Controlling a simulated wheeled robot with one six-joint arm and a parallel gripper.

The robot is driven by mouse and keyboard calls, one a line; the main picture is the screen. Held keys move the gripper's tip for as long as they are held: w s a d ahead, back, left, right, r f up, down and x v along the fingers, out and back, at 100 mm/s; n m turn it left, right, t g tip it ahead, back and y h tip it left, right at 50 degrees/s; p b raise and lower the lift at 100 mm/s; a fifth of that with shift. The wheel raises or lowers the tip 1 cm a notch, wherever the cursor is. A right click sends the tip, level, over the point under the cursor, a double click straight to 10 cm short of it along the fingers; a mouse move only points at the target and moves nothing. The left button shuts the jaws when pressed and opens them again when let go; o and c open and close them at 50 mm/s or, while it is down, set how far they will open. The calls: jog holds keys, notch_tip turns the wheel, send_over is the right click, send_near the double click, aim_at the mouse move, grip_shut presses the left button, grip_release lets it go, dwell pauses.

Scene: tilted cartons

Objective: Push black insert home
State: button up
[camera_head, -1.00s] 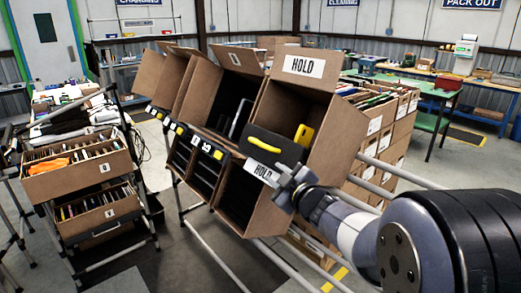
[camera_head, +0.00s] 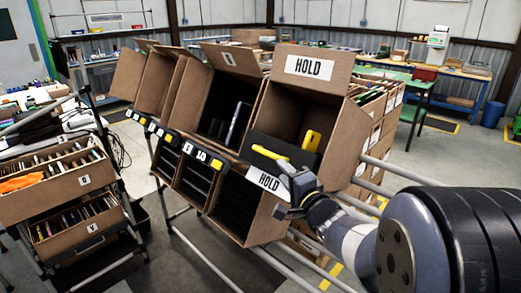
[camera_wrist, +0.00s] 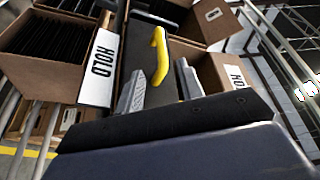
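The black insert (camera_head: 283,148) sits tilted in the mouth of the HOLD carton (camera_head: 348,112), in the head view. My gripper (camera_head: 291,172) is at the carton's front, beside the lower HOLD label (camera_head: 266,182). Its two fingers are apart in the wrist view (camera_wrist: 160,85), with nothing clearly held. Whether they touch the insert cannot be told.
Several open cartons stand tilted to the left, with black-slotted bins (camera_head: 196,178) below them. Rack rails (camera_head: 375,180) run on the right near my arm. Cartons of files (camera_head: 80,182) stand at far left. Open floor lies beyond on the right.

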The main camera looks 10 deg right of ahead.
aim_at(267, 153)
jog(key=shift+m, duration=0.6)
jog(key=p+x, duration=0.1)
jog(key=x, duration=1)
jog(key=shift+d+r+p, duration=0.1)
jog(key=shift+p, duration=0.2)
jog(key=shift+c, duration=0.6)
jog(key=shift+s, duration=0.1)
grip_shut()
